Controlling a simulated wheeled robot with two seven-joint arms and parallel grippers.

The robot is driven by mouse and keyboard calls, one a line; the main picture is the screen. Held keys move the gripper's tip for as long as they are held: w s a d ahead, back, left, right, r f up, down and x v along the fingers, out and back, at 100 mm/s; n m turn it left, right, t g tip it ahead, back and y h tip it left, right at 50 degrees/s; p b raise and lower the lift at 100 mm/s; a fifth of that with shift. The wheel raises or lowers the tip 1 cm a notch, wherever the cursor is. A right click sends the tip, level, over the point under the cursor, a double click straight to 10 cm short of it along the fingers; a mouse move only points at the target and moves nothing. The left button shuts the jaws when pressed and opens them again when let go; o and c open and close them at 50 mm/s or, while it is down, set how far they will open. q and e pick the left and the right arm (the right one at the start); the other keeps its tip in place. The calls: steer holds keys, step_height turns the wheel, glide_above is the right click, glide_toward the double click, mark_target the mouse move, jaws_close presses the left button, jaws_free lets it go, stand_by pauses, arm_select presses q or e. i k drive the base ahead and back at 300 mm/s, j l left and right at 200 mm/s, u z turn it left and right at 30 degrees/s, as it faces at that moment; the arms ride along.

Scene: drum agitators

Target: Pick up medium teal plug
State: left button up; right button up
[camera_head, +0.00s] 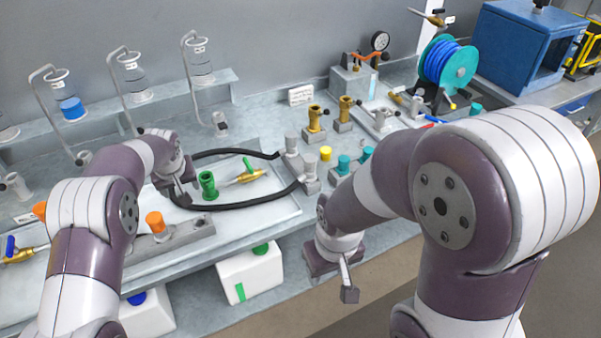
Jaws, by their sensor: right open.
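Two small teal plugs stand upright on the bench in the middle, left of my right forearm: one teal plug (343,163) nearer, another teal plug (367,153) just right of it. A further teal piece (475,108) shows by the cable reel. I cannot tell for sure which is the medium one. My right gripper (348,287) points down in front of the bench's front edge, open and apart from the plugs, with nothing seen in it. My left gripper (183,197) is over the tray, left of the green fitting; its finger opening is unclear.
A black hose (235,206) loops on the tray around a green fitting (208,184). A yellow plug (325,153) and grey fittings stand left of the teal plugs. Brass fittings (315,118) stand behind. My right arm covers the bench to their right.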

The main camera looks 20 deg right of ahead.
mark_target(343, 168)
steer(key=z, duration=1)
